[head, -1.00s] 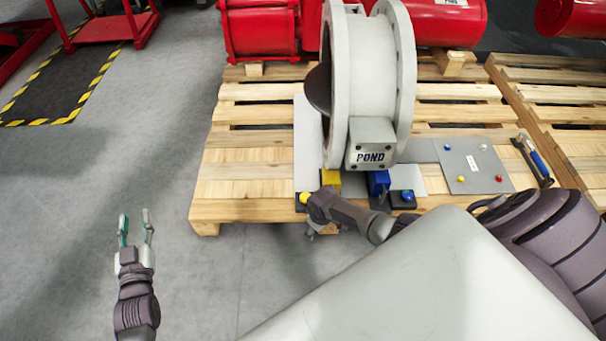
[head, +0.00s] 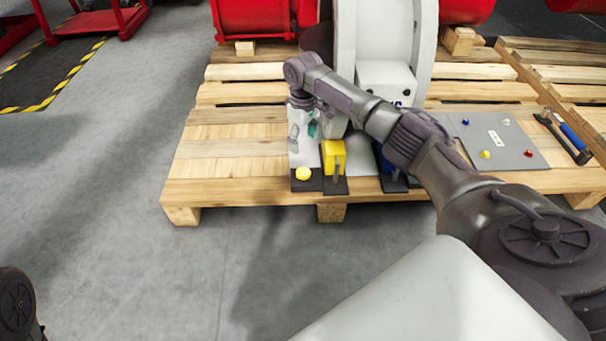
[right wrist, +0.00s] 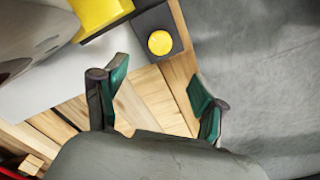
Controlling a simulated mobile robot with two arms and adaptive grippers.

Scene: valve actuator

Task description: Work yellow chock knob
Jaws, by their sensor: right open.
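A round yellow knob (head: 303,174) sits on a dark base at the pallet's front edge, just left of a yellow chock block (head: 333,150). In the right wrist view the knob (right wrist: 160,42) is at the top middle, with the yellow block (right wrist: 98,12) to its left. My right gripper (head: 304,131) is open and empty, pointing down behind the knob. In the right wrist view its green fingertips (right wrist: 158,94) are spread apart, with the knob beyond them and not between them. My left gripper is out of view.
The white flanged valve body (head: 385,75) stands close behind, partly hidden by my right arm. A blue block (head: 381,156) is to the right. A grey panel with coloured buttons (head: 500,143) and tools (head: 567,137) lie farther right. The floor (head: 120,265) at left is clear.

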